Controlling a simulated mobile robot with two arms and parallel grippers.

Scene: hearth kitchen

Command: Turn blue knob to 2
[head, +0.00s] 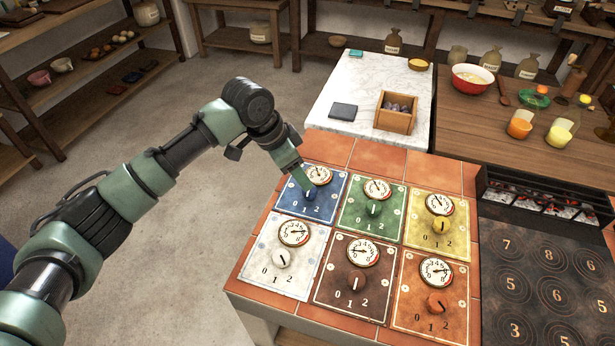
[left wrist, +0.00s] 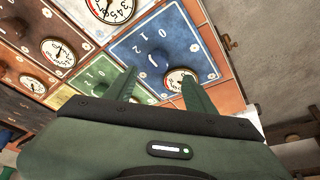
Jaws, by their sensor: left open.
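The blue panel (head: 328,210) is at the back left of a tiled counter, with a gauge (head: 319,175) and the marks 0, 1, 2. The blue knob (head: 309,195) is small and partly covered by my gripper; I cannot tell which mark it points to. My left gripper (head: 303,184) comes down over the panel, at the knob. In the left wrist view its two fingers (left wrist: 160,88) are apart, with the blue panel (left wrist: 190,45) beyond them. I cannot tell whether the fingers touch the knob. My right gripper is not in view.
Green (head: 371,210), yellow (head: 437,222), white (head: 283,257), brown (head: 352,278) and orange (head: 432,297) panels with knobs surround the blue one. A dark numbered hob (head: 545,270) is on the right. A marble top (head: 380,70) with a wooden box (head: 396,122) lies behind.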

